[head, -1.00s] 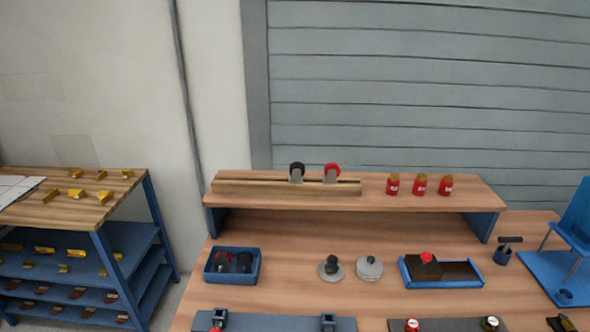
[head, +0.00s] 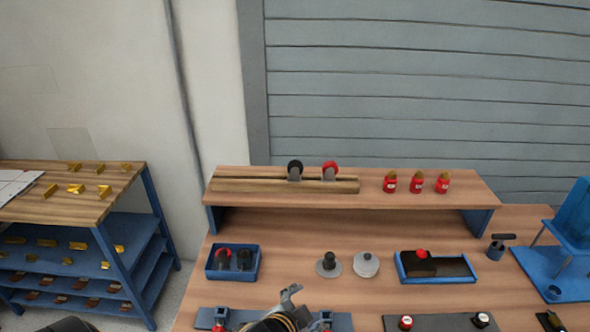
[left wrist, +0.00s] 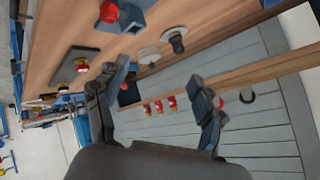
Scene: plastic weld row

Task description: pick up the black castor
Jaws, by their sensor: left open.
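The black castor (head: 295,170) stands upright in a slotted wooden rack (head: 240,186) on the raised shelf, left of a red castor (head: 330,170). In the left wrist view the black castor shows as a dark ring (left wrist: 247,96) at the right, beyond one finger. That finger partly covers the red castor (left wrist: 219,102). My left gripper (head: 291,303) is at the bottom of the head view, in front of and below the shelf, well apart from the castor. In the left wrist view its fingers (left wrist: 158,76) are spread with nothing between them. My right gripper is not seen.
Several red bottles (head: 417,183) stand on the shelf, right of the rack. On the bench are a blue bin (head: 210,273) with red and black parts, two round grey pieces (head: 365,265) and a blue tray (head: 401,278). A side rack (head: 155,222) stands at the left.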

